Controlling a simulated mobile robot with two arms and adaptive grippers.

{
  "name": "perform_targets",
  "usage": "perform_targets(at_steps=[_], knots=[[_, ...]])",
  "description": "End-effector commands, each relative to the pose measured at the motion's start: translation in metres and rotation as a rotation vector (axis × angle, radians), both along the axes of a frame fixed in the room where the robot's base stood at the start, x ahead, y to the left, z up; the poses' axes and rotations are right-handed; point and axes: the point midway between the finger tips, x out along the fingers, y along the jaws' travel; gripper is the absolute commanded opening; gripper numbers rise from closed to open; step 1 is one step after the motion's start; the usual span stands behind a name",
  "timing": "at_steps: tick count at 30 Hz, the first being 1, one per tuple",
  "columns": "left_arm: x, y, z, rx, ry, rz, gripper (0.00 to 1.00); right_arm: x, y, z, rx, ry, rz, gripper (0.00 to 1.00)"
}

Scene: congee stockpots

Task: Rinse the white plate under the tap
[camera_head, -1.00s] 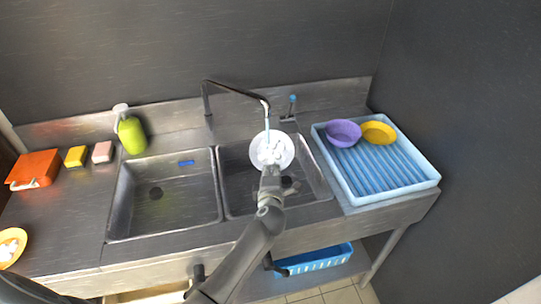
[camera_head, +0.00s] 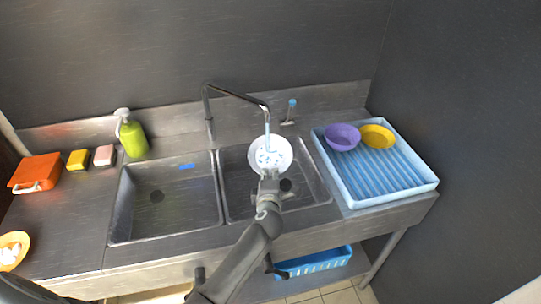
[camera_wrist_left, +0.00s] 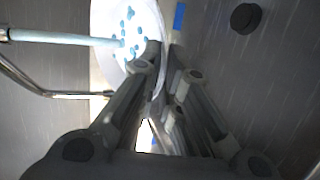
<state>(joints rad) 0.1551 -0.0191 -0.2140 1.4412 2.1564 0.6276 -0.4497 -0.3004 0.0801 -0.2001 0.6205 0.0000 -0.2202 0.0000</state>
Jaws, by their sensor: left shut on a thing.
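The white plate (camera_head: 259,152) is in front of the tap (camera_head: 238,94), over the right sink basin (camera_head: 236,192). A pale blue stream (camera_head: 267,130) runs from the spout onto the plate, and blue drops dot its face. My left gripper (camera_head: 268,176) is shut on the plate's near edge. In the left wrist view the plate (camera_wrist_left: 112,22) is at the top between my left gripper's fingers (camera_wrist_left: 165,75), with the stream (camera_wrist_left: 60,37) coming from the left. My right gripper is not in view.
A blue ribbed rack (camera_head: 395,178) on the right holds a purple bowl (camera_head: 342,136) and a yellow bowl (camera_head: 378,135). The left basin (camera_head: 165,205) holds only a small blue item (camera_head: 187,166). A green bottle (camera_head: 133,138), sponges (camera_head: 104,155) and an orange box (camera_head: 36,172) stand left.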

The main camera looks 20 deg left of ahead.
Motion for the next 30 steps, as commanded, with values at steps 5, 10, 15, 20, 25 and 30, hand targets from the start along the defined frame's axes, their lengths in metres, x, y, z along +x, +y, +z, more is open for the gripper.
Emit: perform_targets(at_steps=[5, 10, 15, 20, 25, 30], knots=[[-0.008, -0.002, 0.001, 0.001, 0.001, 0.0, 0.0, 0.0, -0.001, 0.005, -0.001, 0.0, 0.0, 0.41], [-0.021, -0.006, 0.002, 0.001, 0.0, 0.0, 0.0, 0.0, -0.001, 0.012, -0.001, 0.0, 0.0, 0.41], [-0.034, -0.01, 0.001, 0.0, 0.001, 0.0, 0.0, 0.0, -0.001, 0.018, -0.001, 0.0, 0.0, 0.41], [-0.047, -0.013, 0.001, 0.0, 0.001, 0.0, 0.0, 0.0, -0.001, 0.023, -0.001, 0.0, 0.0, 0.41], [-0.06, -0.017, 0.001, 0.0, 0.001, 0.0, 0.0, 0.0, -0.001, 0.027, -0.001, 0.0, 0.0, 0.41], [-0.072, -0.02, 0.001, 0.001, 0.0, 0.0, 0.0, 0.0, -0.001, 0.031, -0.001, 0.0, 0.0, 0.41]])
